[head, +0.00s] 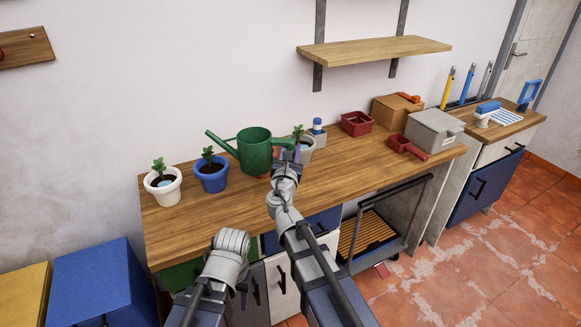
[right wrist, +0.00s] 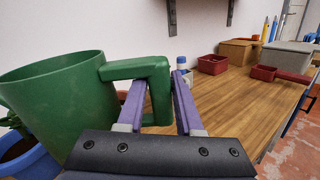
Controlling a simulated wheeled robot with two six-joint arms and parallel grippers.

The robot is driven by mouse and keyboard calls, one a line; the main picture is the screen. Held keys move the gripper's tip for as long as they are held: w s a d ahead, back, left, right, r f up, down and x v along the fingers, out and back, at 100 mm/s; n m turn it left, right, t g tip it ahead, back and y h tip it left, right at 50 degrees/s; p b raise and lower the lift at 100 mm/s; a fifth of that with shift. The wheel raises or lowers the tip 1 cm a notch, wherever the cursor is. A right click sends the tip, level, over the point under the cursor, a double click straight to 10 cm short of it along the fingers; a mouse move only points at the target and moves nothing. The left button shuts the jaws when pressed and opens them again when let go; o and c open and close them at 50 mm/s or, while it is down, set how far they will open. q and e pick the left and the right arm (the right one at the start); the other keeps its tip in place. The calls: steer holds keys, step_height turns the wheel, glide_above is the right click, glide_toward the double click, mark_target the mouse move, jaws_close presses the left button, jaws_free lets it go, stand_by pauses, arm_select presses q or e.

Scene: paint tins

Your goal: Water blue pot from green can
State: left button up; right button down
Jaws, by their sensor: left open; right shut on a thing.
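The green can (head: 254,150) is a watering can beside the blue pot (head: 212,180), to its right. Its spout points left, with the tip above and behind the pot's plant in the head view. It looks about upright; I cannot tell whether its base touches the bench. My right gripper (head: 290,154) is shut on the can's handle; the purple fingers sit on either side of it in the right wrist view (right wrist: 158,100). The blue pot shows partly behind the can there (right wrist: 32,165). My left gripper (head: 242,287) is low in front of the bench, mostly hidden by my arm, and empty.
A white pot (head: 163,193) stands left of the blue pot. A grey pot (head: 307,146) with a plant and a small blue-capped bottle (head: 317,130) stand right of the can. Red trays (head: 356,123) and boxes are further right. The wooden bench (head: 350,165) is clear at its middle.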

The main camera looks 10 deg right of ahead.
steer(key=shift+f+b, duration=0.3)
steer(key=shift+f, duration=0.35)
arm_select(q)
steer(key=shift+f, duration=0.65)
steer(key=shift+f, duration=0.1)
arm_select(e)
steer(key=shift+f, duration=0.1)
steer(key=shift+s+d+f+n+b, duration=0.1)
steer(key=shift+d+f+n+b, duration=0.1)
steer(key=shift+f+n+b, duration=0.55)
steer(key=shift+f, duration=0.15)
arm_select(q)
steer(key=shift+a+f, duration=0.1)
steer(key=shift+f, duration=0.7)
